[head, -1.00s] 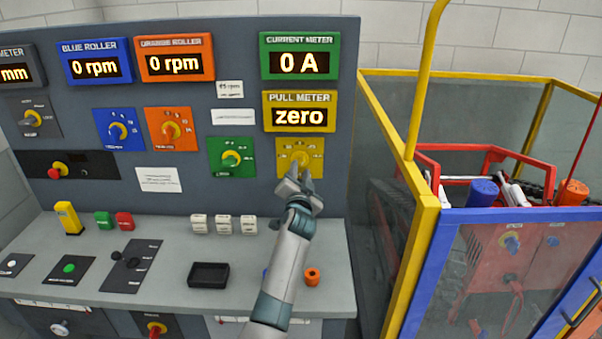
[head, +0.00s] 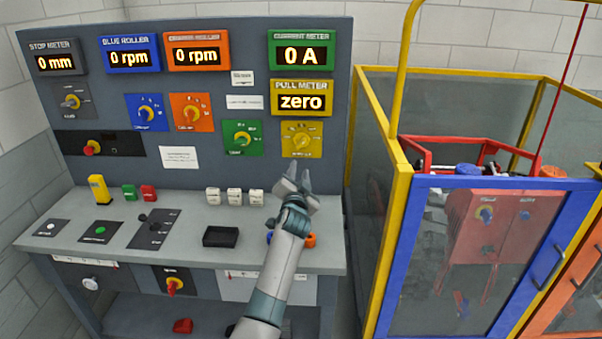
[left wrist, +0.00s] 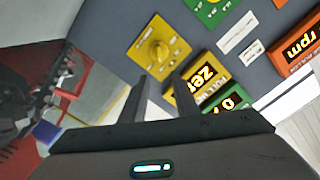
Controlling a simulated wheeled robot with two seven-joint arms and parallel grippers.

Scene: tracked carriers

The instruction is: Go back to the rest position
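My left gripper (head: 297,184) is in front of the console, below the yellow dial plate (head: 302,140). Its two fingers are spread apart with nothing between them, as the left wrist view (left wrist: 158,100) also shows. The yellow knob (head: 301,139) stands free of the fingers; it also shows in the left wrist view (left wrist: 155,52). The pull meter (head: 301,98) reads "zero" and the current meter (head: 302,55) reads 0 A. My right gripper is not in any view.
At the right stands a cage with yellow and blue posts (head: 392,255) around a red machine. Space above the desk's middle looks clear.

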